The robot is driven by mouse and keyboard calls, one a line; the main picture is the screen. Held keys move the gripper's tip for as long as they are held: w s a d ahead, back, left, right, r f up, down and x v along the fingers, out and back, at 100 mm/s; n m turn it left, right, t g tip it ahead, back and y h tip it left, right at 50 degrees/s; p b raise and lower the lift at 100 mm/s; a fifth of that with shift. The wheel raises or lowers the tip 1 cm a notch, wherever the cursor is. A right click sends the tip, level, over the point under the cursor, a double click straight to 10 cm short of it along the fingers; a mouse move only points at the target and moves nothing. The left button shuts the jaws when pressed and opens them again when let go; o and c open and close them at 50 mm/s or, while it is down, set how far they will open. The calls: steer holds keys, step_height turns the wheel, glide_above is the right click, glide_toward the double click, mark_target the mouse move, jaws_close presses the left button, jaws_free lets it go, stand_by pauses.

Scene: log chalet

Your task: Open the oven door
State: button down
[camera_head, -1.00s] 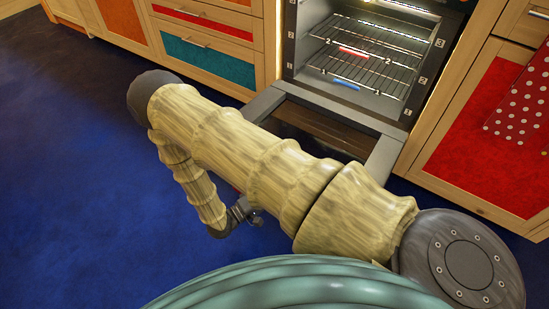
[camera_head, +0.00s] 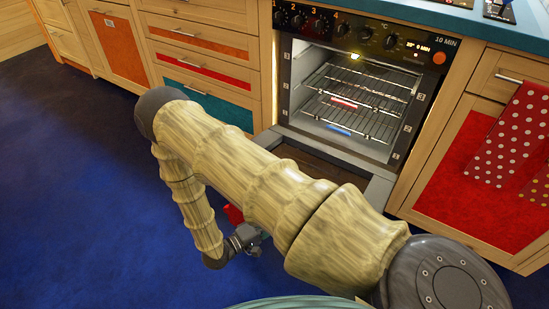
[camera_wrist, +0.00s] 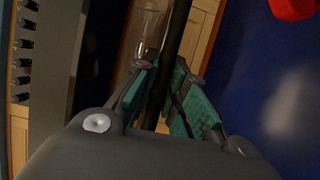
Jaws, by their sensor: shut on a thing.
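The oven (camera_head: 352,90) stands in the kitchen front with its lit inside and wire racks showing. Its door (camera_head: 378,192) is folded down and lies out from the opening, roughly flat, with much of it hidden behind my arm. In the wrist view the oven door handle (camera_wrist: 174,45) is a dark bar running between the teal fingers of my gripper (camera_wrist: 166,85). The gripper is shut on this bar. In the head view my gripper (camera_head: 252,240) shows only partly below the arm, and the handle is hidden there.
Wooden drawers (camera_head: 205,60) stand left of the oven, and a red-panelled cabinet (camera_head: 480,170) with a dotted cloth (camera_head: 508,130) stands right. A red object (camera_head: 233,214) shows beside my forearm. Blue floor (camera_head: 80,190) is clear at left.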

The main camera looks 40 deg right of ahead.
steer(key=shift+d+r, duration=0.1)
steer(key=c, duration=1.5)
jaws_free()
steer(key=shift+o, duration=0.2)
steer(key=a, duration=1.2)
steer(key=shift+w, duration=0.45)
steer(key=shift+a, duration=0.1)
